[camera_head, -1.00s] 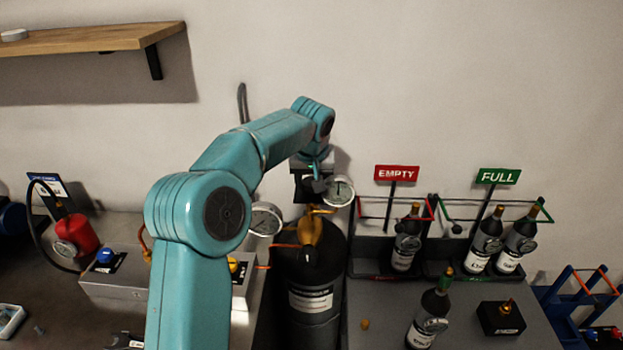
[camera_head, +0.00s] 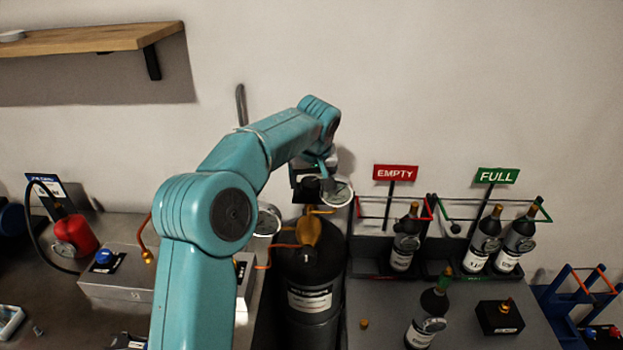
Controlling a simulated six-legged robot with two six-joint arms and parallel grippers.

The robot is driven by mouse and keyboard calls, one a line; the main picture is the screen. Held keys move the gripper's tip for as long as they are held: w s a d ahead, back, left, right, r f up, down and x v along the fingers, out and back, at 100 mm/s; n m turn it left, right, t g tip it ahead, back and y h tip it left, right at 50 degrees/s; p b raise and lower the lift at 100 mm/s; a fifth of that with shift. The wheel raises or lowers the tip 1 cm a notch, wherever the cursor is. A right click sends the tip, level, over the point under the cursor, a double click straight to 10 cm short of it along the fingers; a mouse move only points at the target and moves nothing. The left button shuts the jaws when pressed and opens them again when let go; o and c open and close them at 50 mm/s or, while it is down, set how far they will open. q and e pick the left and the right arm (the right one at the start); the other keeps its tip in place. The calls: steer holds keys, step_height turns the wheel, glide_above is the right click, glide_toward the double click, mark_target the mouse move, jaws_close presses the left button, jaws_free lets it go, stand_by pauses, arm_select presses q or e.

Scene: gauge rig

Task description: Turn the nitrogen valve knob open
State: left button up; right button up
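A black nitrogen cylinder (camera_head: 308,270) with a white label stands right of my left arm. Its brass valve (camera_head: 309,232) is at the top, with one round white gauge (camera_head: 337,193) to the upper right and another (camera_head: 267,222) to the left, partly behind my arm. My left gripper (camera_head: 308,190) is above the valve and beside the right gauge. Its fingers are small, dark and partly hidden, so I cannot see whether they are open or whether they touch a knob. The valve knob itself is not clearly visible. My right gripper is out of view.
A rack (camera_head: 377,264) with EMPTY and FULL signs holds several dark bottles on the right. Another bottle (camera_head: 428,313) and a black box (camera_head: 500,317) stand in front of it. A grey box (camera_head: 117,283) and a red canister (camera_head: 76,234) are at left.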

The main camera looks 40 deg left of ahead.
arm_select(q)
steer(key=p+v, duration=0.1)
steer(key=v, duration=1.5)
steer(key=shift+r, duration=0.2)
steer(key=shift+s+f, duration=0.1)
